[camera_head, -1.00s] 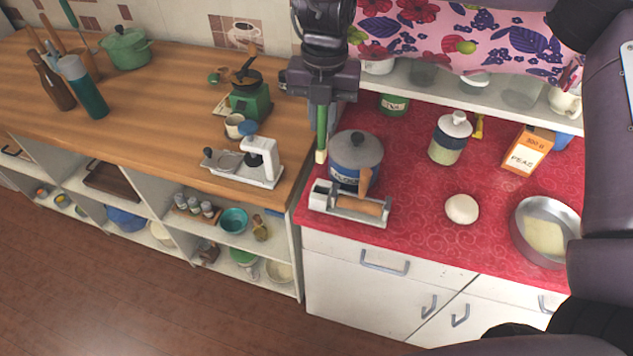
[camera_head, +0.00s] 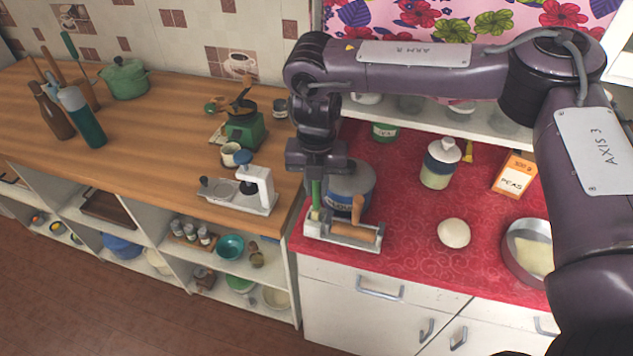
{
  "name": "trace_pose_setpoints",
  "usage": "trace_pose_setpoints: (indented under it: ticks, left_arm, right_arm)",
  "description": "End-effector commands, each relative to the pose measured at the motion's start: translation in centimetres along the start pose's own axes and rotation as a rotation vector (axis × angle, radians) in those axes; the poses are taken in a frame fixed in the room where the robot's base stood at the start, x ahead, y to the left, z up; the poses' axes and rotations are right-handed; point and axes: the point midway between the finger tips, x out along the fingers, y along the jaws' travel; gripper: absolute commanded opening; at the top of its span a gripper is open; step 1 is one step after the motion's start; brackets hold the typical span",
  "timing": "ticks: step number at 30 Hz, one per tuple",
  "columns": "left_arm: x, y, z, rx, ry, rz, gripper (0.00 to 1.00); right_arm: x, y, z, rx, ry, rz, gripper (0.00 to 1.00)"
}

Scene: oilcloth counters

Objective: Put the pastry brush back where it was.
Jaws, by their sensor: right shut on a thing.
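The pastry brush (camera_head: 315,194) has a green handle and hangs upright, head down, in the head view. My right gripper (camera_head: 316,172) is shut on its upper part. The brush's pale lower end is at the left end of a white holder (camera_head: 343,243) near the left front of the red counter. I cannot tell whether that end is inside the holder's opening or just above or in front of it. A wooden rolling pin (camera_head: 352,232) lies in the holder's right part. My left gripper is not in view.
A blue-grey flour canister (camera_head: 349,192) with a wooden-handled tool in front stands right behind the holder. Dough (camera_head: 454,233), a round pan (camera_head: 519,268), a lidded jar (camera_head: 437,170) and a peas box (camera_head: 514,174) are to the right. A wooden counter (camera_head: 170,150) adjoins on the left.

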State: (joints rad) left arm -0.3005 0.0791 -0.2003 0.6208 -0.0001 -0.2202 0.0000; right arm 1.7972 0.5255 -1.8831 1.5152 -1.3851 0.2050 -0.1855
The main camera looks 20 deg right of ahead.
Motion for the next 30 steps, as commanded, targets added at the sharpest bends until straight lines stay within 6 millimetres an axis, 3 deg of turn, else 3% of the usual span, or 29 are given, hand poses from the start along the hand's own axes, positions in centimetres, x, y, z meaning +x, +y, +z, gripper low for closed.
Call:
trace_pose_setpoints:
  ticks: [3, 4, 8, 20, 24, 30]
  left_arm:
    - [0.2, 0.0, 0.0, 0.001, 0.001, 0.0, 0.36]
    - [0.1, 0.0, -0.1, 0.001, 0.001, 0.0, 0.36]
    - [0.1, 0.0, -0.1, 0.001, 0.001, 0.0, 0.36]
    - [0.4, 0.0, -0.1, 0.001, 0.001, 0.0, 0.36]
    - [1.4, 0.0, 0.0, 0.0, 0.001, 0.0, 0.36]
    - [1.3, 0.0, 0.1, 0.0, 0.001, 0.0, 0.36]
  right_arm:
    - [0.3, 0.0, 0.0, 0.0, 0.001, 0.0, 0.0]
    - [0.2, 0.0, 0.0, -0.001, 0.0, 0.0, 0.21]
    - [0.2, 0.0, 0.0, -0.001, 0.0, 0.0, 0.38]
    - [-0.5, 0.1, 0.1, -0.001, -0.002, 0.002, 0.39]
    - [-2.7, 0.1, 0.1, -0.001, -0.004, 0.004, 0.39]
    - [-7.1, 0.1, 0.1, -0.002, -0.008, 0.002, 0.39]
